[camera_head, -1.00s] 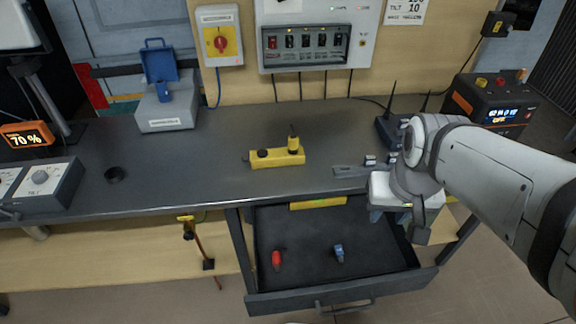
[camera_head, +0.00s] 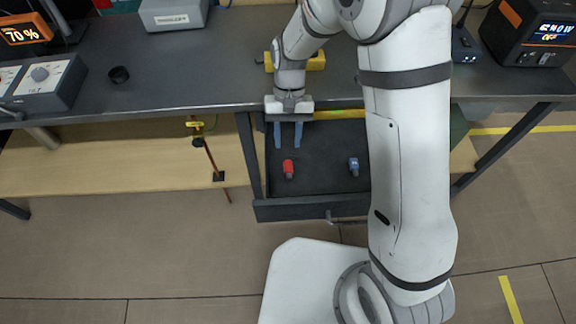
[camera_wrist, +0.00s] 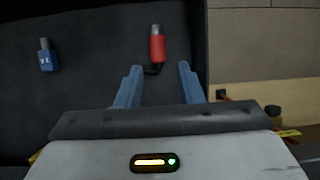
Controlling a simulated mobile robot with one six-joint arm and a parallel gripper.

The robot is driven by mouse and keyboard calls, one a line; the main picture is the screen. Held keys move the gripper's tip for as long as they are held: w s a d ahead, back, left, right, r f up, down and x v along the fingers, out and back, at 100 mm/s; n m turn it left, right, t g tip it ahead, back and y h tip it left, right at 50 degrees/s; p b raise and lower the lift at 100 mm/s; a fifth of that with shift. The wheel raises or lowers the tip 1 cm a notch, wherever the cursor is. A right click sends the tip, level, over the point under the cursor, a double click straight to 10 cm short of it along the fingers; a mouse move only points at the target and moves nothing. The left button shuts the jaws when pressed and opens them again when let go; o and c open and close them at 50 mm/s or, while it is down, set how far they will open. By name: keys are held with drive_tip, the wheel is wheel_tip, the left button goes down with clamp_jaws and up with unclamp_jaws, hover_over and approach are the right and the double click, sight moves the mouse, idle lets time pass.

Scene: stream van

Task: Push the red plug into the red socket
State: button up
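The red plug (camera_head: 288,168) lies in the open drawer, on its dark floor. In the wrist view the red plug (camera_wrist: 157,46) lies just beyond the fingertips, in line with the gap between them, with a short dark end toward my gripper. My gripper (camera_head: 289,148) points down over the left part of the drawer. Its two blue fingers are apart with nothing between them, as the wrist view also shows (camera_wrist: 160,70). I cannot make out a red socket; the yellow block (camera_head: 316,62) on the bench is partly hidden behind my arm.
A blue plug (camera_head: 353,166) lies to the right in the same drawer (camera_head: 300,209), and shows in the wrist view (camera_wrist: 45,56). The drawer walls stand close around my gripper. The bench top (camera_head: 180,70) left of my arm is mostly clear.

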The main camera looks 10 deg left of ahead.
sight(288, 163)
drive_tip(key=x, duration=0.7)
drive_tip(key=shift+d+f+b, duration=0.2)
drive_tip(key=shift+f+b, duration=0.1)
drive_tip(key=shift+f, duration=0.05)
drive_tip(key=shift+c, duration=0.4)
drive_tip(key=shift+w, duration=0.1)
clamp_jaws()
